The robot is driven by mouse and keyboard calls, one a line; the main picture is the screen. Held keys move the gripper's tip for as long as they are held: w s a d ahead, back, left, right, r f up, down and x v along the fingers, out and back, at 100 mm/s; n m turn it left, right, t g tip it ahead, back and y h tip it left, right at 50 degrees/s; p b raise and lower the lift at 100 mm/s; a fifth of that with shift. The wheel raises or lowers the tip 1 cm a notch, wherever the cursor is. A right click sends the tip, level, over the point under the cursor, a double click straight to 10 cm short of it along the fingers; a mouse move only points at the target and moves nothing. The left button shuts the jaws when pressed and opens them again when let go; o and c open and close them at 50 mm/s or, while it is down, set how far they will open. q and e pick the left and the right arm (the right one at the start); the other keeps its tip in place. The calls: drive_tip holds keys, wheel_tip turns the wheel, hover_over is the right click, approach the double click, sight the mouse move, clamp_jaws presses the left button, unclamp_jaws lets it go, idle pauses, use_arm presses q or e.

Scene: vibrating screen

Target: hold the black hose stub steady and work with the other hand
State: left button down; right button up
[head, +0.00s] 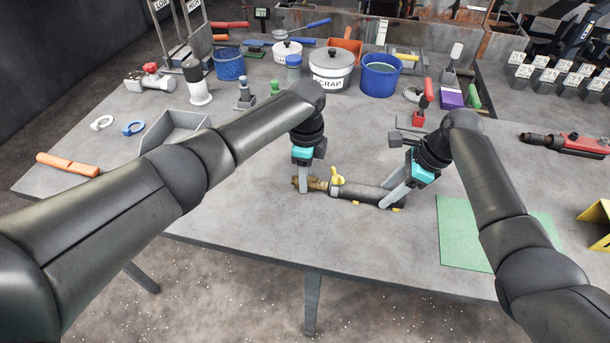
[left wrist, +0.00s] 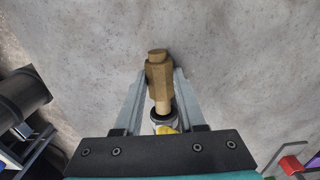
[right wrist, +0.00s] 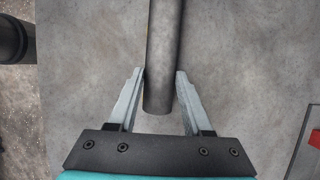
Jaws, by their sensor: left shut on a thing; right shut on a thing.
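The black hose stub (head: 360,191) lies near the table's front edge, its free end to the right. A brass fitting (head: 315,184) sits at its left end, with a yellow winged part (head: 337,176) by the joint. My left gripper (head: 304,187) is shut on the brass fitting, whose hexagonal body (left wrist: 158,78) shows between the fingers in the left wrist view. My right gripper (head: 390,197) is shut on the hose stub near its free end. The stub (right wrist: 162,60) runs between the fingers in the right wrist view. The yellow part is mostly hidden in the left wrist view.
A green mat (head: 462,235) lies right of the hose. A grey tray (head: 172,131) and an orange tool (head: 67,165) are at the left. A scrap pot (head: 331,72) and blue bucket (head: 381,77) stand behind. The table in front of the hose is clear.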

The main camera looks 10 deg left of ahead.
sight(319, 182)
use_arm(q)
drive_tip(key=shift+d, duration=1.7)
use_arm(e)
drive_tip(key=shift+a, duration=0.1)
idle(2.1)
use_arm(q)
drive_tip(key=c, duration=0.8)
unclamp_jaws()
drive_tip(key=shift+d, duration=0.1)
drive_tip(key=o, duration=0.4)
drive_tip(key=shift+a, duration=0.2)
wheel_tip(319, 182, up, 12)
use_arm(e)
drive_tip(key=o, duration=1)
